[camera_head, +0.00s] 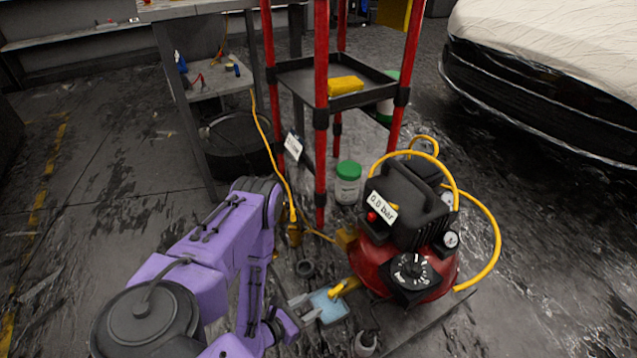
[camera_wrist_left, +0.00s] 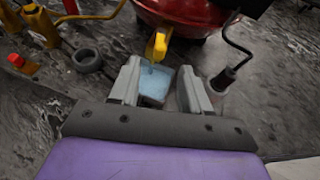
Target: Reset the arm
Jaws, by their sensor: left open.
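My left arm, purple, reaches in from the lower left of the head view. Its gripper (camera_head: 303,309) is low in front of the red compressor (camera_head: 385,262), with the fingers apart. The wrist view shows the two grey fingers (camera_wrist_left: 158,90) open, with a light blue square piece (camera_wrist_left: 154,82) seen between them. The blue piece (camera_head: 329,307) lies just past the fingertips in the head view. I cannot tell whether the fingers touch it. A yellow part (camera_wrist_left: 156,45) stands right beside the blue piece. My right gripper is not in view.
A red-posted rack (camera_head: 321,110) with a yellow sponge (camera_head: 345,86) stands behind. A green-lidded jar (camera_head: 347,183), a dark ring (camera_head: 305,268) and yellow hose (camera_head: 497,236) are close by. A covered car (camera_head: 550,70) is at upper right. Left floor is mostly clear.

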